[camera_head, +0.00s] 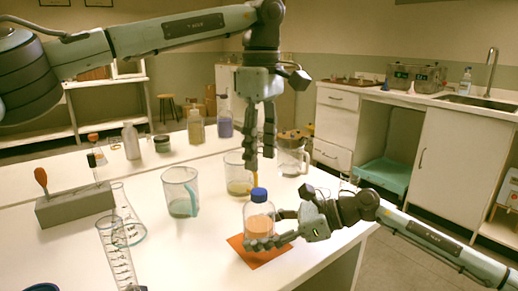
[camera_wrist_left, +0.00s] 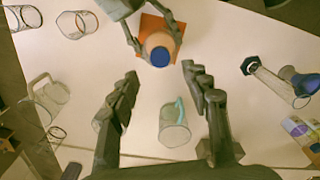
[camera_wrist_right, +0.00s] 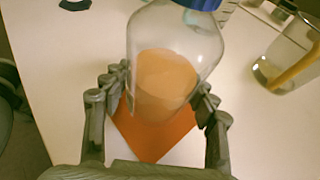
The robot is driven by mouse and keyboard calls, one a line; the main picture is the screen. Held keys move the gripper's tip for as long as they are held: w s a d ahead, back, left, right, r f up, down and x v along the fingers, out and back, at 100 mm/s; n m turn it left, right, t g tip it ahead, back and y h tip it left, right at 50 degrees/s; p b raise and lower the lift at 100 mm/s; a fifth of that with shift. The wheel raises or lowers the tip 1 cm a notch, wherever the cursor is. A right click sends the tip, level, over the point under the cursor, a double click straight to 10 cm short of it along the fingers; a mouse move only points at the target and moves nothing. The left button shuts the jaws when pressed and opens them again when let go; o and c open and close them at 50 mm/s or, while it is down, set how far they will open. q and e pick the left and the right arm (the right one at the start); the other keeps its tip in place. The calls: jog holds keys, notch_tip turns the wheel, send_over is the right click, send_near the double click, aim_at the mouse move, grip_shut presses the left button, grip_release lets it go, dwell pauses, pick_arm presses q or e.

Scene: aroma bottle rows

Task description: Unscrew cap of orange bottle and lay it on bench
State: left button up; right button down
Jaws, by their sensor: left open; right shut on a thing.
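The orange bottle (camera_head: 258,219) is clear glass with orange contents and stands upright over an orange mat (camera_head: 236,244) on the bench (camera_head: 180,262). Its blue cap (camera_head: 258,194) is on its neck; the cap also shows in the left wrist view (camera_wrist_left: 160,57). My right gripper (camera_head: 272,241) is shut around the lower body of the bottle, one finger on each side in the right wrist view (camera_wrist_right: 158,105). My left gripper (camera_head: 262,165) is open and empty, pointing down above the cap. In the left wrist view the cap lies beyond the fingertips, between them.
A beaker with a light blue stick (camera_head: 181,192) stands left of the bottle, and another beaker (camera_head: 236,178) stands behind it. A glass jug (camera_head: 292,158) is at the back right. Graduated cylinders (camera_head: 117,256) and a grey rack (camera_head: 75,206) are left. Bare bench lies left of the mat.

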aim_at(259, 191)
pick_arm(q)
jog(key=m, duration=1.4)
jog(key=shift+w+a+m, duration=0.1)
jog(key=shift+m, duration=0.2)
jog(key=m, duration=0.3)
jog(key=shift+a+f+m, duration=0.1)
jog(key=shift+f+m, duration=0.35)
jog(key=shift+m, duration=0.05)
jog(key=shift+f, duration=3.55)
